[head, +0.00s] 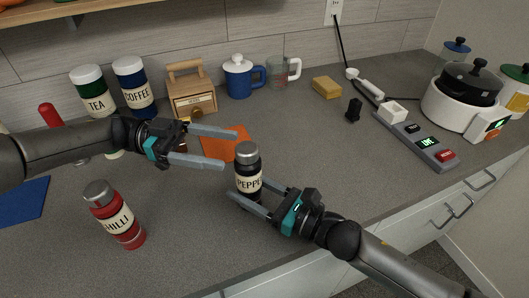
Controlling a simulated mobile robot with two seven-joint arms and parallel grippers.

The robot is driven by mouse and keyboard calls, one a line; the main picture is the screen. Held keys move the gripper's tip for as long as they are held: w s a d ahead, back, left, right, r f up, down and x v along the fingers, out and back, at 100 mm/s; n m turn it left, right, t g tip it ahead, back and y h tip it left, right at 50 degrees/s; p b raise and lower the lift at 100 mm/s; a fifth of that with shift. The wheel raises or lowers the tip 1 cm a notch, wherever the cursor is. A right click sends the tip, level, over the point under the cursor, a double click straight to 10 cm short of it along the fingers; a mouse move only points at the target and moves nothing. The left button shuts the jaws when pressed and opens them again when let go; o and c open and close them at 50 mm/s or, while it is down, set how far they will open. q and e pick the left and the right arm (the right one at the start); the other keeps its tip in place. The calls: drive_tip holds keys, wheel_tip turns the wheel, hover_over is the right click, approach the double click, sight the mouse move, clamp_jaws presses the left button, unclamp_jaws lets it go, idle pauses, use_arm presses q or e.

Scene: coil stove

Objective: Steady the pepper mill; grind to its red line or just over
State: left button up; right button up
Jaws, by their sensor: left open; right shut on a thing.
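The pepper mill (248,158) is a dark jar with a grey cap and a cream label reading "PEPPE". It stands upright near the counter's front edge. My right gripper (252,198) is shut on its lower body, coming from the front right. My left gripper (229,149) is open and empty, with its fingers pointing right just left of the mill's cap. No red line shows on the mill from here. The mill's base is partly hidden by my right fingers.
A red chilli jar (113,220) stands at the front left. An orange mat (219,137) lies beneath my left fingers. Tea (93,89) and coffee (134,86) jars, a wooden box (190,95) and a blue pot (239,77) stand behind.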

sight(247, 152)
use_arm(q)
drive_tip(key=x, duration=0.9)
clamp_jaws()
idle(0.4)
